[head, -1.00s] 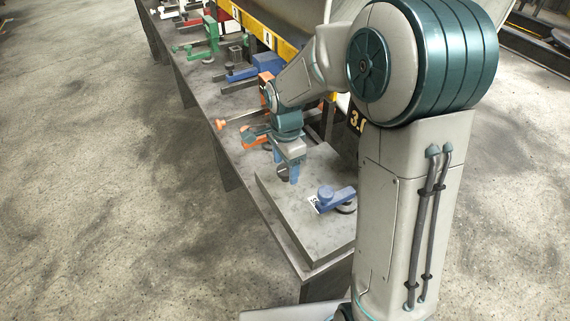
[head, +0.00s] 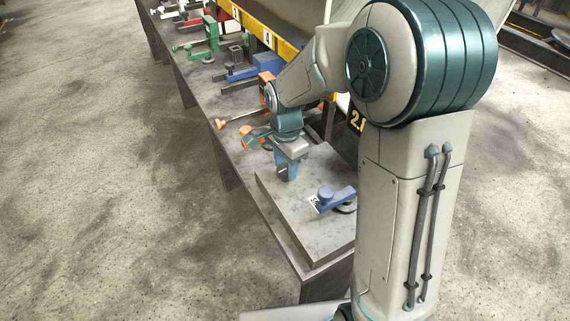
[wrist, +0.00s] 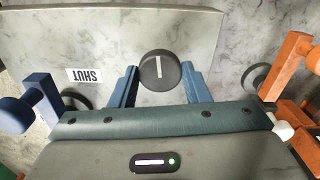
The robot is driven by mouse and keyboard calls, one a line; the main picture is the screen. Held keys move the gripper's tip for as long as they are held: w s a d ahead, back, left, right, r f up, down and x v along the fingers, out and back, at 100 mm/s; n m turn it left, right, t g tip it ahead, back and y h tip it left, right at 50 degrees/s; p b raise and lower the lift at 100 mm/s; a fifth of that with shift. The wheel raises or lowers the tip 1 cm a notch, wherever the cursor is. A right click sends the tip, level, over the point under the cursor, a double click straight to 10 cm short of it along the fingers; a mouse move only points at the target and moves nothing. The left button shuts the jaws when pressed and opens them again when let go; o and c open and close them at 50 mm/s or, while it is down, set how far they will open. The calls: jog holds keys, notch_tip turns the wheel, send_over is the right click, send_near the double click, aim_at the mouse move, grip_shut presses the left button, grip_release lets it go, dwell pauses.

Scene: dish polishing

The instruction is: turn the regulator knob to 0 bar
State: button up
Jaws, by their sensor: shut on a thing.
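The regulator knob (wrist: 150,72) is round and black with a white line, in the upper middle of the wrist view. The line points nearly straight up and down there. My gripper (head: 287,174) has its two blue fingers at either side of the knob, shut on it. In the head view the fingers reach down to the far part of the grey panel (head: 306,222), and the knob is mostly hidden. A dark readout (head: 357,121) with yellow digits shows a 2 and a point; my arm hides the rest.
A blue-handled valve (head: 337,198) sits on the panel near a white label, which reads SHUT in the wrist view (wrist: 84,75). Orange handles (head: 247,138) stand just past my gripper. Blue and green (head: 212,35) fixtures line the bench farther off. The floor at left is clear.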

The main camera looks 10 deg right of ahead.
aim_at(286, 169)
jog(key=n, duration=1.2)
jog(key=shift+n, duration=0.3)
jog(key=n+p, duration=0.1)
jog(key=n, duration=0.5)
jog(key=shift+r, duration=0.1)
jog(key=n+p, duration=0.2)
jog(key=n, duration=0.4)
jog(key=shift+n, duration=0.4)
jog(key=o, duration=1)
jog(key=shift+c, duration=0.2)
notch_tip(286, 169, up, 14)
jog(key=shift+p, duration=0.3)
